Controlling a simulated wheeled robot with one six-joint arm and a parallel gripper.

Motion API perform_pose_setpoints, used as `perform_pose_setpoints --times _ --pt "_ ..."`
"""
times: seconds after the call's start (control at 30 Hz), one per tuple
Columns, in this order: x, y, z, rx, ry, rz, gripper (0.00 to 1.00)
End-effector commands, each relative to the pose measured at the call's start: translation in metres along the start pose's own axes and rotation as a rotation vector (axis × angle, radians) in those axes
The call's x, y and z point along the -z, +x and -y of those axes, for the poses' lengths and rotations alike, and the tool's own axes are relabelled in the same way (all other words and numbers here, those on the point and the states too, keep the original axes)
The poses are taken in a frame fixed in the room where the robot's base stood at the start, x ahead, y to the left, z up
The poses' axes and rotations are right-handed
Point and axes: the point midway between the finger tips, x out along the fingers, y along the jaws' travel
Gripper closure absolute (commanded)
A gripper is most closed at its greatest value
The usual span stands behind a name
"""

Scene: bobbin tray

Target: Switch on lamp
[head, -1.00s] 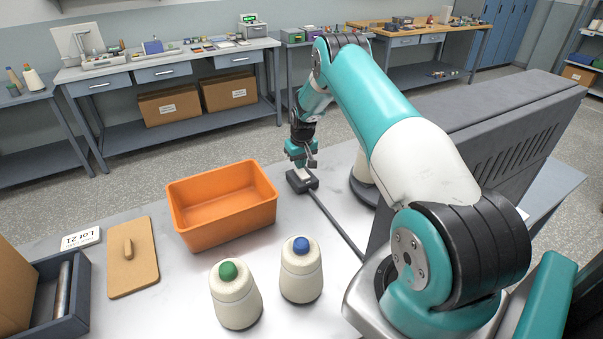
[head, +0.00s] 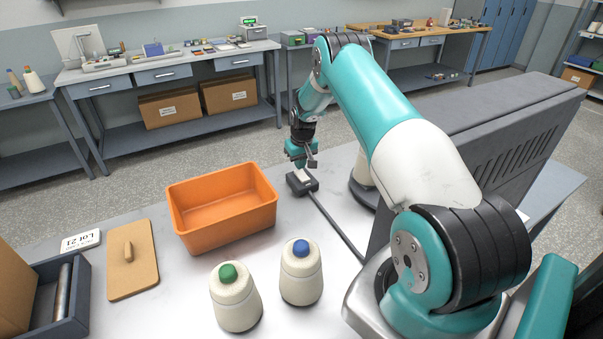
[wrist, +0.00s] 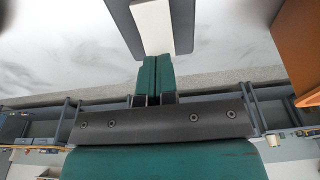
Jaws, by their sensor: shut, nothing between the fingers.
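A small dark switch box (head: 302,186) with a pale top plate lies on the light table, and a dark cord runs from it toward the front right. In the wrist view the box (wrist: 187,42) shows a white plate (wrist: 154,28) in a dark frame. My gripper (head: 308,167) is right above the box. In the wrist view my gripper's teal fingers (wrist: 155,62) are together with nothing between them, their tips at the near edge of the white plate. I cannot tell whether they touch it. No lamp light can be made out; my arm hides part of the area.
An orange bin (head: 222,230) stands left of the box. Two cream bobbins, one green-topped (head: 235,300) and one blue-topped (head: 300,275), stand in front. A large dark vented housing (head: 500,150) is at the right. A tan lidded board (head: 132,275) lies at the left.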

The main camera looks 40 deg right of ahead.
Motion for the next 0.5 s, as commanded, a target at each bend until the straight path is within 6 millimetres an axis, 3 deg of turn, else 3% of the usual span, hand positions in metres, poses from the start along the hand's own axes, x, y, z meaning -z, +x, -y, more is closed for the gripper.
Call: perform_pose_setpoints --times 0.5 --pt "0.008 -0.047 0.0 0.0 0.0 -0.002 1.0"
